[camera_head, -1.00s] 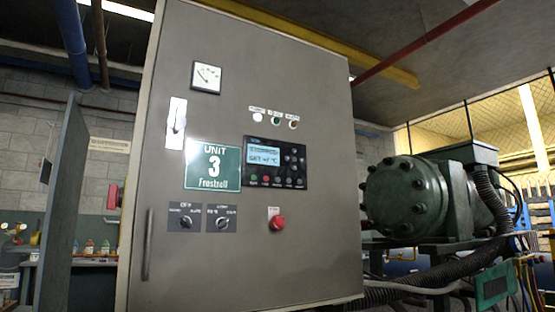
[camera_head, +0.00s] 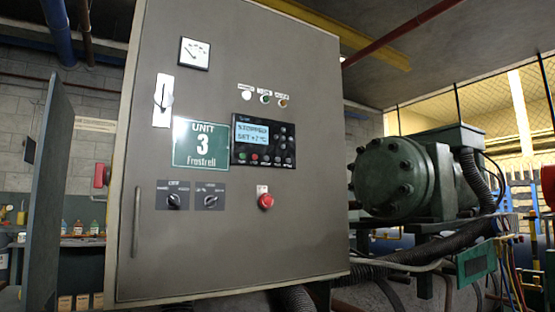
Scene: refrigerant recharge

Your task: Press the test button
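A grey control cabinet (camera_head: 240,240) fills the middle of the head view, its door shut. A black control panel (camera_head: 263,142) on its face has a lit display (camera_head: 251,133) that seems to read "STOPPED" and "SET", with small round buttons below and to the right of it. The button labels are too small to read, so I cannot tell which is the test button. A red mushroom button (camera_head: 265,201) sits below the panel. Neither of my grippers shows in the view.
A green compressor (camera_head: 392,178) with hoses and wires stands right of the cabinet. Two rotary switches (camera_head: 173,200) and a "UNIT 3" sign (camera_head: 201,143) are on the cabinet. A dark upright panel (camera_head: 48,190) stands at the left, with bottles on a shelf behind.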

